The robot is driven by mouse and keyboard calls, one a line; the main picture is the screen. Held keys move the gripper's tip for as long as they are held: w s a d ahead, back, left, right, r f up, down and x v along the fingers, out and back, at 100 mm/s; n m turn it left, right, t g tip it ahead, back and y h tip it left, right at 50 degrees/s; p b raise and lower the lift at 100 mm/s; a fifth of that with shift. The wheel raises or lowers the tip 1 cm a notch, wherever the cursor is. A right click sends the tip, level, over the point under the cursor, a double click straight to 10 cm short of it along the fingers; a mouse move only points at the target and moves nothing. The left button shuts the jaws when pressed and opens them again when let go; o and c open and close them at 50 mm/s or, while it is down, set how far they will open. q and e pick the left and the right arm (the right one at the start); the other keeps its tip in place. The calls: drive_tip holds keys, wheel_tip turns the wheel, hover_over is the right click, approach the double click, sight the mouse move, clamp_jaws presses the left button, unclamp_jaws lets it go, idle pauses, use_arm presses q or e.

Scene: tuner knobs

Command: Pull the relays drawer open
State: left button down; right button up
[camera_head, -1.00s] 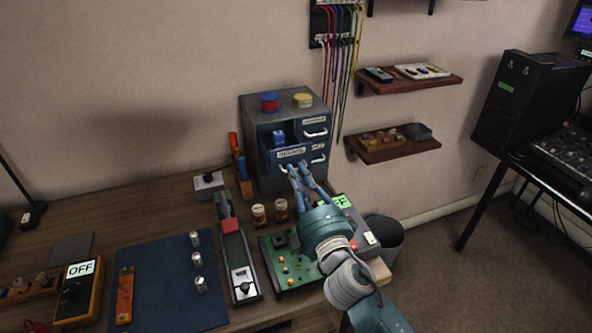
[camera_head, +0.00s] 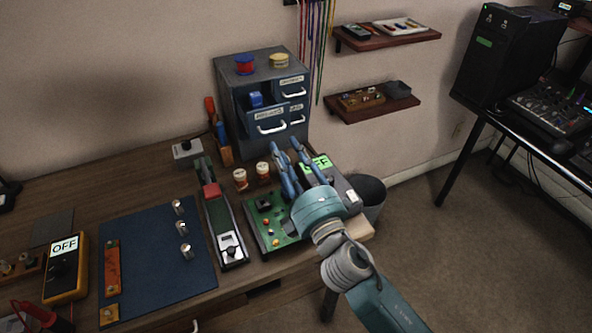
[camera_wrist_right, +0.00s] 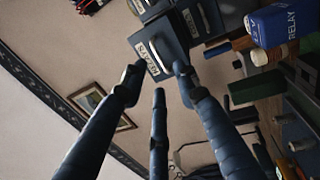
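The relays drawer (camera_head: 270,115) is in the left column of the dark grey cabinet (camera_head: 229,106). Its front stands out from the cabinet, and a blue relay block (camera_head: 256,99) shows in its open top. The drawer's pale handle (camera_head: 271,128) is bare. In the right wrist view the drawer front (camera_wrist_right: 152,43) carries the RELAYS label, beyond my fingers. My right gripper (camera_head: 291,154) is open and empty, in front of and below the drawer, apart from the handle. It also shows in the right wrist view (camera_wrist_right: 158,80), fingers spread. My left gripper is not in view.
A red-and-blue spool (camera_head: 244,64) and a yellow one (camera_head: 279,60) sit on the cabinet. A bin (camera_head: 371,192) stands beyond the bench's right edge.

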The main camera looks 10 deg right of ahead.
drive_tip(key=v, duration=0.6)
drive_tip(key=shift+s, duration=0.25)
drive_tip(key=shift+d+f, duration=0.1)
